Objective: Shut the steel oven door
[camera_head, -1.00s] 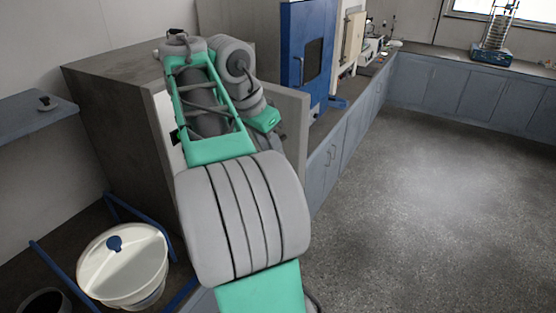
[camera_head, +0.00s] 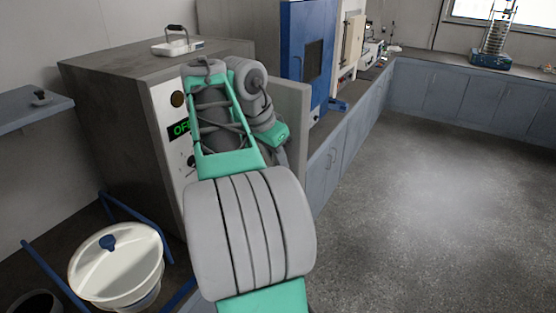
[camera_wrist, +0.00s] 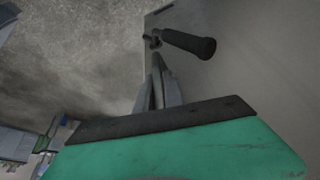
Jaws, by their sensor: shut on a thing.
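The steel oven (camera_head: 120,90) is a large dark grey box at the left in the head view. Its light grey door (camera_head: 296,115) stands open, jutting out to the right behind my arm. In the wrist view the door's pale face (camera_wrist: 245,75) fills the right side, with a black bar handle (camera_wrist: 190,43) on it. My gripper (camera_wrist: 154,58) is at the left end of this handle. Its fingers are close together and shut on the handle's end; the exact contact is hard to see. In the head view my arm hides the gripper and the handle.
A white tray with a dark handle (camera_head: 178,46) stands on the oven. A white lidded bucket (camera_head: 115,265) is at the lower left beside blue rails. A blue cabinet (camera_head: 305,55) stands on the counter beyond the door. The floor (camera_head: 430,200) at right is clear.

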